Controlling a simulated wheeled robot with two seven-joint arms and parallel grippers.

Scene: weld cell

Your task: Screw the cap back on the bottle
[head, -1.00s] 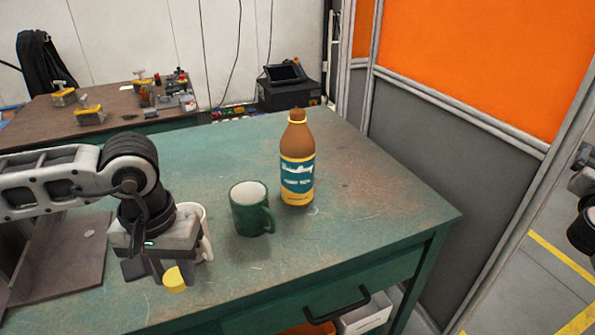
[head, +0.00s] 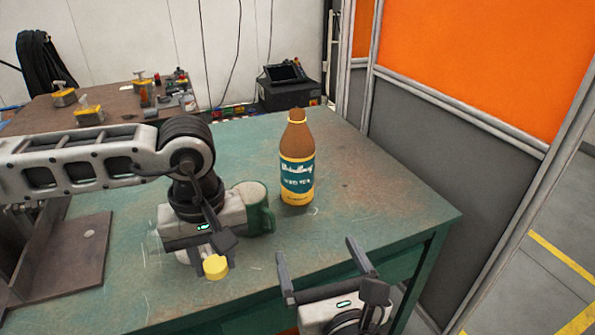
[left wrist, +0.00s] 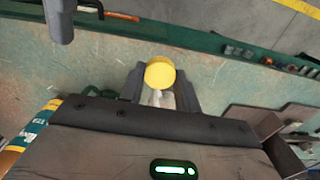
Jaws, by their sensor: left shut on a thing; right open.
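The brown bottle (head: 297,145) with a teal and yellow label stands upright on the green table. No yellow cap is on its neck. Part of its label shows at the lower left of the left wrist view (left wrist: 36,125). My left gripper (head: 212,262) is shut on the yellow cap (head: 216,267), held above the table, left of and nearer than the bottle. The cap also shows between the fingers in the left wrist view (left wrist: 160,72). My right gripper (head: 318,268) is open and empty, near the table's front edge, in front of the bottle.
A green mug (head: 266,216) stands left of the bottle, partly hidden by my left gripper. A brown plate (head: 75,265) lies on the left of the green table (head: 385,190). The table right of the bottle is clear.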

